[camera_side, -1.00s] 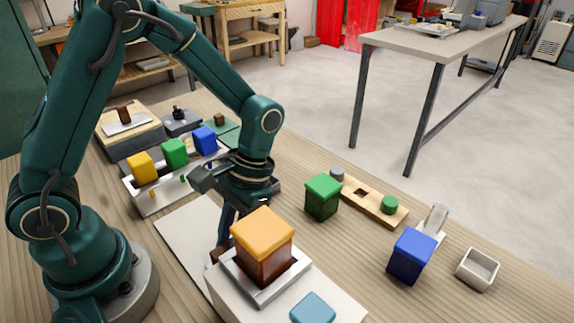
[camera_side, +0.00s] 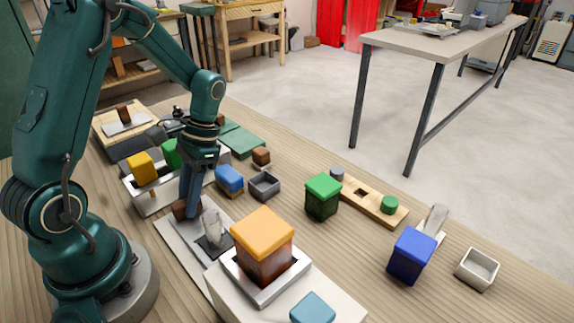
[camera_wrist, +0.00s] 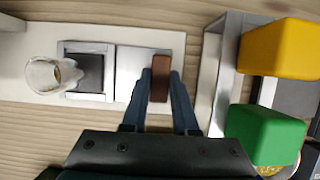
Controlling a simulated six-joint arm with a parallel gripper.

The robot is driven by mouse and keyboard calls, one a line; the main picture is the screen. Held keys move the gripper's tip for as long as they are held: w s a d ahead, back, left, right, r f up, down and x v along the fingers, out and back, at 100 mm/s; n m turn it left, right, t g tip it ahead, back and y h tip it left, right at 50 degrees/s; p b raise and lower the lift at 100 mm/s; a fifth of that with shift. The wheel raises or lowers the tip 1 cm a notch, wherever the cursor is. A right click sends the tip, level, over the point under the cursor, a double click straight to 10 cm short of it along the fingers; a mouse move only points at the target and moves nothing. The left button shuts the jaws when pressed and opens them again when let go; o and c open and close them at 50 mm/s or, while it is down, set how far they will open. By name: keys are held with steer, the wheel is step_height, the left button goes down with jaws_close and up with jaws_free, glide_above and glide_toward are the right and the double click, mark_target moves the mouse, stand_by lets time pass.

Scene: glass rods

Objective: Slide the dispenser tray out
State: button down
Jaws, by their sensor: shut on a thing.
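The dispenser tray shows in the wrist view as a pale metal slide (camera_wrist: 132,62) with a dark square (camera_wrist: 90,66) and a brown handle (camera_wrist: 161,70). My gripper (camera_wrist: 161,88) is shut on this handle, one finger on each side. In the side view my gripper (camera_side: 188,212) is low over the white base board (camera_side: 178,232), and the tray's dark square (camera_side: 212,249) is exposed. A clear glass piece (camera_side: 211,226) rises at the dark square; it also shows in the wrist view (camera_wrist: 46,75). The dispenser body (camera_side: 265,287), with an orange-topped block, stands at lower right.
A rack with a yellow block (camera_side: 141,168) and a green block (camera_side: 170,152) stands close behind my gripper. A blue block (camera_side: 229,178) and a dark open box (camera_side: 264,185) are to its right. A green-topped block (camera_side: 322,195) stands farther right.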

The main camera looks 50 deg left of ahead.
steer(key=shift+w+a, duration=0.15)
steer(key=shift+a, duration=0.3)
steer(key=c, duration=0.7)
jaws_free()
steer(key=shift+r, duration=0.1)
steer(key=shift+v, duration=2.45)
steer(key=shift+d+r, duration=0.1)
steer(key=shift+d, duration=0.05)
